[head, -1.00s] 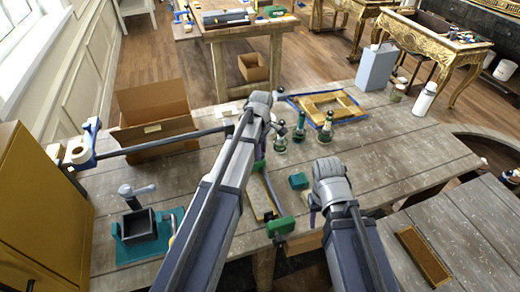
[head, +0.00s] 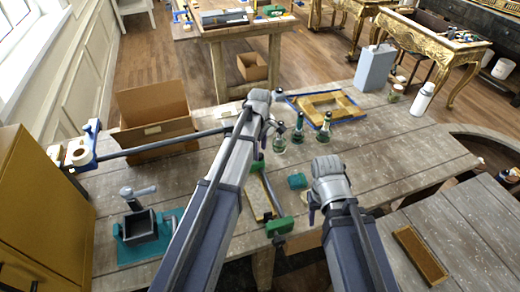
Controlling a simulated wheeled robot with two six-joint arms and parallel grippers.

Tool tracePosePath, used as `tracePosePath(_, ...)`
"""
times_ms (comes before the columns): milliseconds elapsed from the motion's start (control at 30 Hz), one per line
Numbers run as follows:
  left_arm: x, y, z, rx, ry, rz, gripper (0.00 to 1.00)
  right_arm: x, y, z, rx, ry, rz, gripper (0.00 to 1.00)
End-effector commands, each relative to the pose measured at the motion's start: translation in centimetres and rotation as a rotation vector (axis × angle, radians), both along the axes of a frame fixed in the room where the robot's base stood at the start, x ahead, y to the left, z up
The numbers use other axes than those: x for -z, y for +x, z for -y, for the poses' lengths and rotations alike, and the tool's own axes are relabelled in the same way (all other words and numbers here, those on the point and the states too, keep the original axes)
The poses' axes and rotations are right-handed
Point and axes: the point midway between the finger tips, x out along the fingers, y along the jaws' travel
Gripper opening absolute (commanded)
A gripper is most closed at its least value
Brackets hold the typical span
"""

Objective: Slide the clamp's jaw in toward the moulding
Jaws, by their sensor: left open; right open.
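A clamp with green jaws lies on the near part of the workbench; its near green jaw (head: 280,226) is at the bench's front edge. Its far green end (head: 258,166) is partly hidden by my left arm. A narrow golden-brown moulding (head: 261,200) lies between the two green ends. My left gripper (head: 270,127) is open beyond the clamp's far end, near the bottles, its fingers mostly hidden by my wrist. My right gripper (head: 312,208) is open, right of the near jaw and apart from it, with little of its fingers showing.
A small teal block (head: 298,181) lies between the clamp and my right wrist. Dark bottles (head: 298,128) stand behind it, near a wooden frame (head: 325,106). A cardboard box (head: 152,112) and teal vise (head: 142,228) are left.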

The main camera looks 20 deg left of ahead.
Motion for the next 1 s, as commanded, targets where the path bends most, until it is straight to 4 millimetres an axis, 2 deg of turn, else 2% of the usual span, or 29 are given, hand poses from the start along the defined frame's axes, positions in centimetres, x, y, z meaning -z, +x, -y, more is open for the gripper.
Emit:
tracePosePath(33,-1.1,0.0,0.0,0.000,0.000,0.000,0.67,-1.1,0.0,0.0,0.001,0.000,0.000,0.50)
tracePosePath(400,-5.8,0.0,0.0,0.000,0.000,0.000,0.67,-5.8,0.0,0.0,0.011,0.002,0.001,0.50)
tracePosePath(533,-6.3,0.0,0.0,0.000,0.000,0.000,0.67,-6.3,0.0,0.0,0.013,0.003,0.000,0.50)
tracePosePath(1000,-6.2,0.0,0.0,0.000,0.000,0.000,0.67,-6.2,0.0,0.0,0.013,0.003,0.000,0.50)
